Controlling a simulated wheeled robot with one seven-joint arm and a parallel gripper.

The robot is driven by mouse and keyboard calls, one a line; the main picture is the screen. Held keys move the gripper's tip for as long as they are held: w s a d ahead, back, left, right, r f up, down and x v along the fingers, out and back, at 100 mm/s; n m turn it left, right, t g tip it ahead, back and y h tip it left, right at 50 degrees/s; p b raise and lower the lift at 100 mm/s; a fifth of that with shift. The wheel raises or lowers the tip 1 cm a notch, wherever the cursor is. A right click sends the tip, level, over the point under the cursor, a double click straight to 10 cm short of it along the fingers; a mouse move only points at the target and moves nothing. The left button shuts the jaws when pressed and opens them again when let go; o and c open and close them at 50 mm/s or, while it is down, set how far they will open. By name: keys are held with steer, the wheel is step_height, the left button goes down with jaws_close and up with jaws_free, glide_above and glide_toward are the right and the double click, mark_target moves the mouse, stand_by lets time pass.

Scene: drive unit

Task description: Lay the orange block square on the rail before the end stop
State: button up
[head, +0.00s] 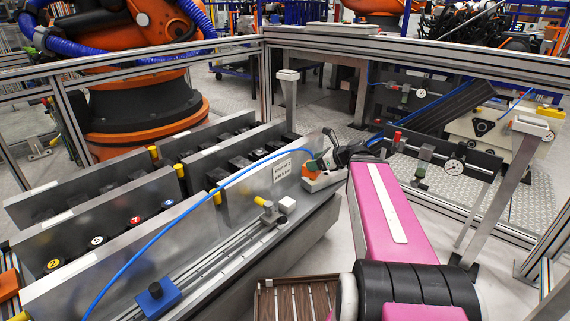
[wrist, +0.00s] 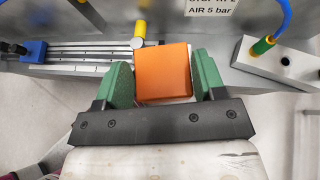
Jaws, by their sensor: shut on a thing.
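The orange block (wrist: 163,73) sits between the two green fingers of my gripper (wrist: 164,82) in the wrist view, and the gripper is shut on it. The block looks slightly turned relative to the fingers. I cannot tell which part is the end stop.
A grey block with a green and yellow air fitting and blue hose (wrist: 268,50) is right of my gripper. Upright metal plates (head: 115,225) stand behind the rail. A slatted brown tray (head: 295,298) is in front.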

steer(key=w+a+f+n+g+y, duration=0.1)
steer(key=w+a+f, duration=0.5)
steer(key=f, duration=0.2)
steer(key=w+a+f+n+g, duration=0.1)
steer(key=w+a+f, duration=0.4)
steer(key=f, duration=0.2)
steer(key=shift+n, duration=0.3)
steer(key=shift+w+d+f, duration=1.05)
steer(key=shift+d+f, duration=0.55)
steer(key=shift+f, duration=0.25)
steer(key=shift+w+d+f, duration=1.05)
steer(key=shift+d+f, duration=0.5)
steer(key=shift+f, duration=0.3)
steer(key=shift+w+d+f, duration=1.05)
steer(key=shift+d+f, duration=0.55)
steer(key=shift+f, duration=0.25)
steer(key=shift+f, duration=0.1)
steer(key=o, duration=1.3)
steer(key=shift+f, duration=0.1)
